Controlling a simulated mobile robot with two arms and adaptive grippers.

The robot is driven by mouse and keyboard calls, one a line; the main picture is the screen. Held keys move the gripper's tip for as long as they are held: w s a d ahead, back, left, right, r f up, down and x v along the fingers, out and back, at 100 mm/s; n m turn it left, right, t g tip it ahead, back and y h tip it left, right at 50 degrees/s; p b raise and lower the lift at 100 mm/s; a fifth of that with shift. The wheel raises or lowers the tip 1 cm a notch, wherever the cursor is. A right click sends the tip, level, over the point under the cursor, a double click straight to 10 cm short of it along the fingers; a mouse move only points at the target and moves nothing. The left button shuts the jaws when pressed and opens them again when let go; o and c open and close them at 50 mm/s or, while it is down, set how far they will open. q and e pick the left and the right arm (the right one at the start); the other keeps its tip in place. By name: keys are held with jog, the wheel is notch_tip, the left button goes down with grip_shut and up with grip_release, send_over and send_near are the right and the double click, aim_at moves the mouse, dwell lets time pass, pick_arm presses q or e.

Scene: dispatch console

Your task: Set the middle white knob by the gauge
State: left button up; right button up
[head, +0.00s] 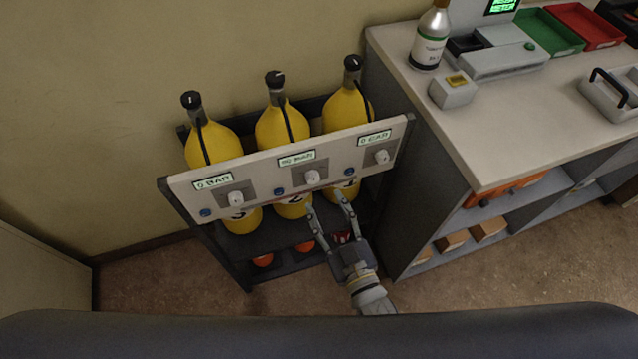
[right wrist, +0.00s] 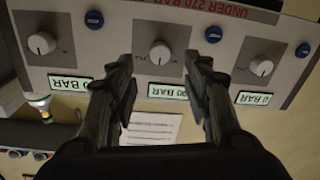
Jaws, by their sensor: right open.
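The middle white knob (head: 312,176) is on a pale panel (head: 260,168) in front of yellow cylinders, with a lit gauge (head: 297,159) above it. The gauge shows a number ending in 0 BAR; its leading digit is unclear. My right gripper (head: 325,198) is open and empty, just below and in front of this knob. In the right wrist view, the middle knob (right wrist: 159,54) appears between and beyond the open fingers (right wrist: 163,72), with no clear contact. Its gauge (right wrist: 167,92) is partly hidden by a finger. My left gripper is not in view.
Left knob (head: 236,199) and right knob (head: 382,157) flank it, both gauges showing 0 BAR. Blue buttons (head: 279,191) sit beside the knobs. A red label (right wrist: 205,8) reads "UNDER 270 BAR". A counter (head: 480,120) with a bottle (head: 430,40) and trays stands close on the right.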

aim_at(314, 181)
jog(key=x, duration=0.6)
jog(key=shift+w+a, duration=0.15)
jog(key=shift+w, duration=0.2)
jog(key=c, duration=1.1)
